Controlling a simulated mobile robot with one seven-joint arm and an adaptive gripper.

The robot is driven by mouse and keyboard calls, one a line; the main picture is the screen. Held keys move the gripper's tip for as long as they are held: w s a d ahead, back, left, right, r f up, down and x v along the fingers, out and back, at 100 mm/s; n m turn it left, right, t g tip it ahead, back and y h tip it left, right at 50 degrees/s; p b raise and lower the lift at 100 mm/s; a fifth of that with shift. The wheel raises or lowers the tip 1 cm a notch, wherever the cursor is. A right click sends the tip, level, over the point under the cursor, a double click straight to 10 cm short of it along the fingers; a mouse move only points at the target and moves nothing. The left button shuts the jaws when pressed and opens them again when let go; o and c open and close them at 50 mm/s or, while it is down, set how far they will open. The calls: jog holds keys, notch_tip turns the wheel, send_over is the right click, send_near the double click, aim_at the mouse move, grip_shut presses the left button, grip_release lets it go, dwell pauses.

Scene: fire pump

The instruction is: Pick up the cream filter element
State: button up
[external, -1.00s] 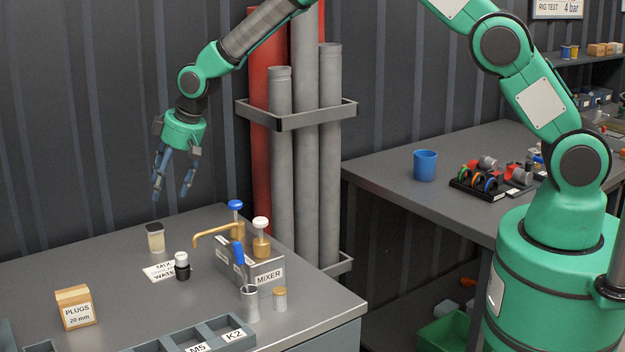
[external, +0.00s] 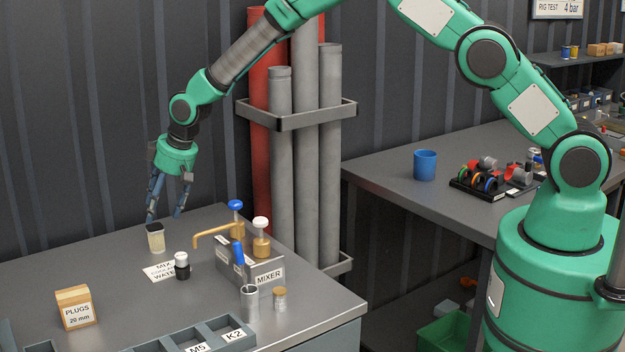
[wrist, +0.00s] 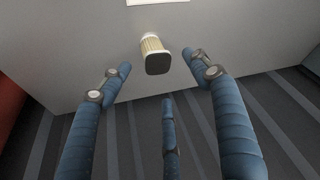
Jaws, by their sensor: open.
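The cream filter element (external: 156,240) stands upright on the grey bench near its back edge. It has a dark top and pale ribbed sides. In the wrist view the filter element (wrist: 154,47) shows its dark square end, beyond the fingertips and between the two outer fingers. My gripper (external: 166,216) is just above the filter element, pointing down, with its blue fingers spread. In the wrist view my gripper (wrist: 158,75) is open and empty, with a third finger below the middle. I cannot tell whether any finger touches the element.
The mixer block (external: 250,262) with a brass spout (external: 208,235) stands to the right. A plugs box (external: 76,307) is front left.

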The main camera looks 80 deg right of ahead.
aim_at(155, 226)
jog(key=shift+x, duration=0.85)
jog(key=shift+x, duration=2.6)
jog(key=shift+s+d, duration=0.1)
jog(key=shift+s, duration=0.05)
jog(key=shift+c, duration=0.2)
jog(key=c, duration=1.2)
